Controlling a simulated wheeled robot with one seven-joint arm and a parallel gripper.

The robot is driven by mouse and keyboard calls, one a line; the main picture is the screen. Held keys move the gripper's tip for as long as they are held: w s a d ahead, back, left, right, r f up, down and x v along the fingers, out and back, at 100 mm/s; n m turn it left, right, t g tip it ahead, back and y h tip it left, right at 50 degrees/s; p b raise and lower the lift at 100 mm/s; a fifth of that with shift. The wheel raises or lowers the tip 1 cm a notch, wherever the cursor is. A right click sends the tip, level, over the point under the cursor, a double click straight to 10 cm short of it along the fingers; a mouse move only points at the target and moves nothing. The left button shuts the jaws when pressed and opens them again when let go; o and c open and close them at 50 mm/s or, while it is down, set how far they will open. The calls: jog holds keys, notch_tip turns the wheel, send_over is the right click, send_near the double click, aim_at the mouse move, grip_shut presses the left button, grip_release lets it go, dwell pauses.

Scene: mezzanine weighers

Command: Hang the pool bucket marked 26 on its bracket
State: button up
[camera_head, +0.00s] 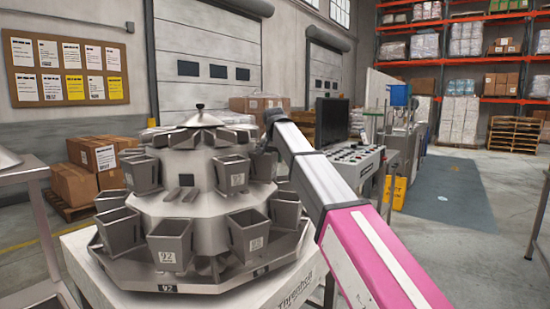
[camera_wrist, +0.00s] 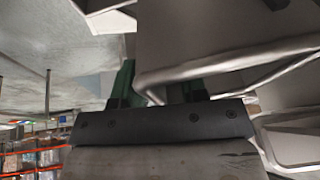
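The steel weigher (camera_head: 190,205) stands at left centre in the head view with grey buckets in upper and lower rings. One lower front bucket (camera_head: 168,240) has a tag that reads like 92, with a matching plate on the rim below. Another bucket (camera_head: 248,230) has a tag I cannot read surely. I cannot make out a 26. My arm reaches to the weigher's upper right; my gripper is mostly hidden there. In the wrist view, my gripper (camera_wrist: 158,88) has green fingers apart, partly covered by a close grey bucket (camera_wrist: 215,40). Whether they grip it is unclear.
A control console (camera_head: 355,160) with a monitor (camera_head: 332,122) stands behind my arm. Cartons (camera_head: 95,165) stand at left beside a metal stand (camera_head: 25,175). Open floor (camera_head: 440,195) lies to the right, with racks (camera_head: 465,65) beyond.

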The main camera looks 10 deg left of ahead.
jog(key=v, duration=1)
jog(key=shift+r, duration=0.35)
jog(key=shift+s, duration=0.25)
